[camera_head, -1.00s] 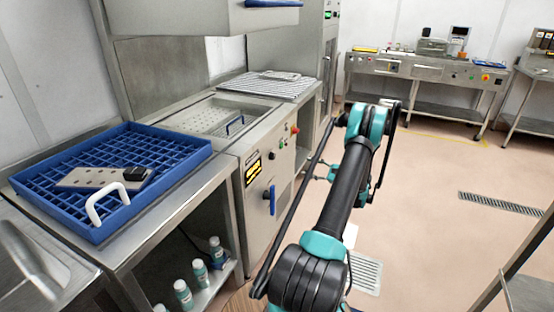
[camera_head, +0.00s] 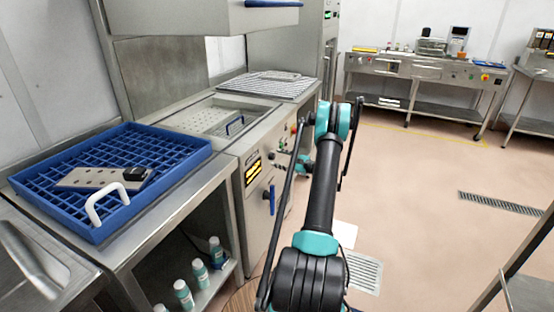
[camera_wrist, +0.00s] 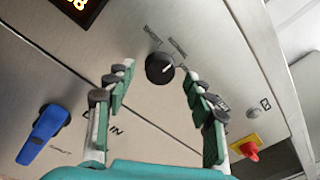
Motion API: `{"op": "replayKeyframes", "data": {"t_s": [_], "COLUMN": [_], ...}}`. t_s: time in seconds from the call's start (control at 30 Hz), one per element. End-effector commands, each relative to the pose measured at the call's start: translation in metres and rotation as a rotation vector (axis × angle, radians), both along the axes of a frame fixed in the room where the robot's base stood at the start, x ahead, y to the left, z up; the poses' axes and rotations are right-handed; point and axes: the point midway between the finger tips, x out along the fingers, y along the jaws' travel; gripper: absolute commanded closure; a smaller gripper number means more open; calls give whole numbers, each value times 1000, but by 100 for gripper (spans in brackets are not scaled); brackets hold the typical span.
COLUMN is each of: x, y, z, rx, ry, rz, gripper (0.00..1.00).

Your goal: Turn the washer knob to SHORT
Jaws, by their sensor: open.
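The washer (camera_head: 262,219) is the steel unit with a yellow display on its front. Its black round knob (camera_wrist: 159,68) shows in the wrist view, with a white mark pointing up and right. Small labels (camera_wrist: 152,36) stand above the knob, too small to read. My gripper (camera_wrist: 158,74) is open, with one finger to the left of the knob and one to the right; the knob appears between the fingertips, and I cannot tell whether they touch it. In the head view my gripper (camera_head: 303,163) is at the washer's front, and I cannot make out the knob there.
A blue handle (camera_wrist: 45,133) is at the panel's lower left. A red knob on a yellow plate (camera_wrist: 246,149) is at the lower right. A blue rack (camera_head: 185,165) stands on the left counter.

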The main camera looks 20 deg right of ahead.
Motion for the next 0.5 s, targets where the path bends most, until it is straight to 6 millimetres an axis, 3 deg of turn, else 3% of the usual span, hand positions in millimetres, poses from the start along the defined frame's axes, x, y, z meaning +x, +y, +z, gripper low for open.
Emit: {"op": "replayKeyframes", "data": {"t_s": [0.47,0.5], "x": [10,10], "y": [9,9], "z": [0,0], "rx": [0,0], "ry": [0,0], "rz": [0,0], "gripper": [46,51]}}
